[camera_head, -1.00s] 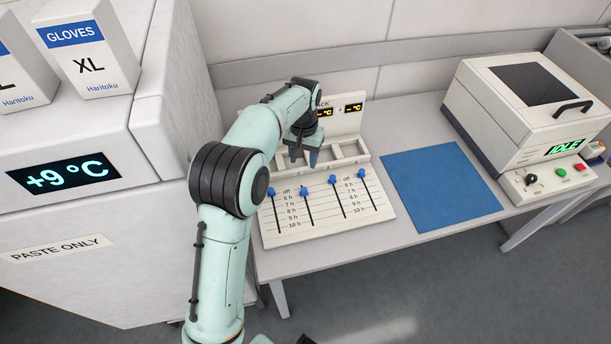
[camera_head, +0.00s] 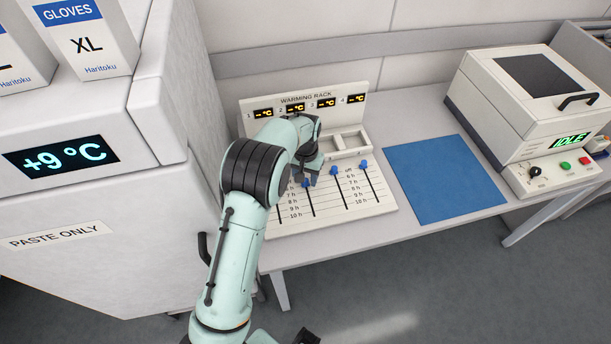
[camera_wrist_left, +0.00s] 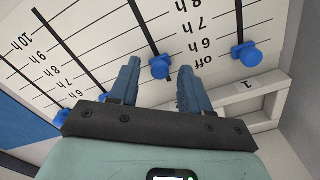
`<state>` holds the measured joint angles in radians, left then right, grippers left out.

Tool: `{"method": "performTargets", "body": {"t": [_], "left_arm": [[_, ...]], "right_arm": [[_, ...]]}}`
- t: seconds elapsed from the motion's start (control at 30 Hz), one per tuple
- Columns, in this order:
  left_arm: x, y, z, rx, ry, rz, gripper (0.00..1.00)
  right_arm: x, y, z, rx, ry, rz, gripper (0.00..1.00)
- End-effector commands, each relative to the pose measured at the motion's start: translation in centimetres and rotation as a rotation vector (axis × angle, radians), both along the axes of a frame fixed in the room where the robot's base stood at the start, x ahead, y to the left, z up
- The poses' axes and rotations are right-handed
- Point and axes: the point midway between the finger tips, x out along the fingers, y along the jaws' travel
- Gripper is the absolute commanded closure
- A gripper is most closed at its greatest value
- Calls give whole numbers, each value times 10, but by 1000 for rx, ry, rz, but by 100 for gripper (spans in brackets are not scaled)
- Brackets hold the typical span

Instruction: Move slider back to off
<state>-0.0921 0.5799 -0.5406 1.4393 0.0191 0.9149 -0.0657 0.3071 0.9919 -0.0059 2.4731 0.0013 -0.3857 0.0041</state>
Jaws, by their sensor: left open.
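The warming rack's slider panel (camera_head: 380,203) is white, with several blue knobs on black slots marked from off down to 10 h. The second slider knob (camera_head: 306,183) sits a little below the off row, around 6 h; it also shows in the left wrist view (camera_wrist_left: 160,67). My left gripper (camera_head: 312,179) is open over it. In the left wrist view, the knob lies between and just beyond the fingertips (camera_wrist_left: 158,79); contact cannot be told. The first knob (camera_wrist_left: 247,55) sits near off. The third (camera_head: 333,170) and fourth (camera_head: 363,165) knobs sit near off.
The rack's display panel (camera_head: 325,90) and small open compartments (camera_head: 347,141) stand behind the sliders. A blue mat (camera_head: 440,180) and a white device reading IDLE (camera_head: 530,105) are to the right. A fridge-like cabinet (camera_head: 85,200) stands close on the left.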

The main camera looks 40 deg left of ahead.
Motion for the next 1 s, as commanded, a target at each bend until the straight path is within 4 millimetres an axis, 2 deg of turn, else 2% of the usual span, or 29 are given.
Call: {"method": "performTargets", "body": {"t": [0.13,0.17,0.3,0.47,0.7,1.0], "left_arm": [[0,0,0,0,0,0,53],[0,0,0,0,0,0,56],[0,0,0,0,0,0,100],[1,1,1,1,1,0,100],[17,21,3,2,0,1,100],[19,24,1,6,-6,1,100]], "right_arm": [[0,0,0,0,0,0,0],[0,0,0,0,0,0,0],[0,0,0,0,0,0,0],[1,0,1,0,-1,0,0],[11,0,20,0,-12,0,0],[10,0,19,-1,-11,0,0]]}}
